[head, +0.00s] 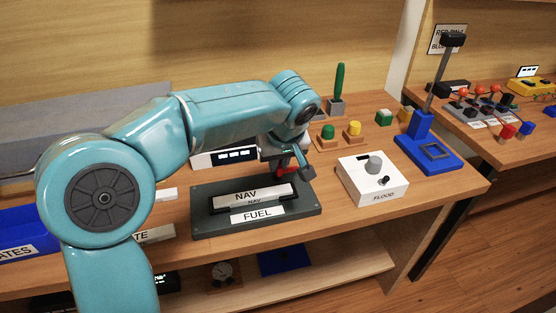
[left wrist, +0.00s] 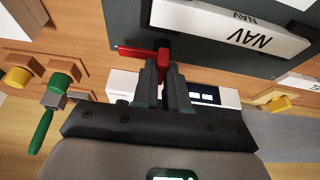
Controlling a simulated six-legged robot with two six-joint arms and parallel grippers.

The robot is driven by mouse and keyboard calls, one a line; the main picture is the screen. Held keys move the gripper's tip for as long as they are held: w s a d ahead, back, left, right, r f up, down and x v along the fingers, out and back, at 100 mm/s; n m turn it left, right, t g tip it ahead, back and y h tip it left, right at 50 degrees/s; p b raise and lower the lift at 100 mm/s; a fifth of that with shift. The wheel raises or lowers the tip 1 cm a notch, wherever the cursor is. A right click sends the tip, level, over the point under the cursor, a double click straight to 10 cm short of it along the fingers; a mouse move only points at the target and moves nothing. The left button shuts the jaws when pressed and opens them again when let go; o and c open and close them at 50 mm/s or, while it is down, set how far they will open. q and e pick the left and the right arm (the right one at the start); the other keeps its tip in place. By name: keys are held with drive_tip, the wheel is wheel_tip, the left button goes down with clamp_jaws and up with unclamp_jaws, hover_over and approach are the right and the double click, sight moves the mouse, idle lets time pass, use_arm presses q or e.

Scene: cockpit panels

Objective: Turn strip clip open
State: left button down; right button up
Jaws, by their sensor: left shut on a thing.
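The red strip clip (left wrist: 138,53) sits at the edge of the dark grey board (left wrist: 125,25). It has a thin arm lying along the board and a thicker block at one end. My left gripper (left wrist: 166,72) is shut on the block end of the clip. In the head view my left gripper (head: 292,166) is at the board's back right corner, and only a bit of red shows by its fingers. My right gripper is not in view.
A white FLOOD box (head: 372,190) with a knob stands right of the board. Behind are green and yellow buttons (head: 354,128) and a green-handled lever (head: 339,80). A blue lever stand (head: 427,150) is further right. A white display box (head: 226,157) stands behind the board.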

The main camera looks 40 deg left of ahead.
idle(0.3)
use_arm(q)
drive_tip(key=c, duration=1.2)
unclamp_jaws()
drive_tip(key=shift+o, duration=0.2)
drive_tip(key=shift+r, duration=0.1)
drive_tip(key=p+v, duration=0.4)
drive_tip(key=v, duration=1.2)
drive_tip(key=shift+s, duration=0.1)
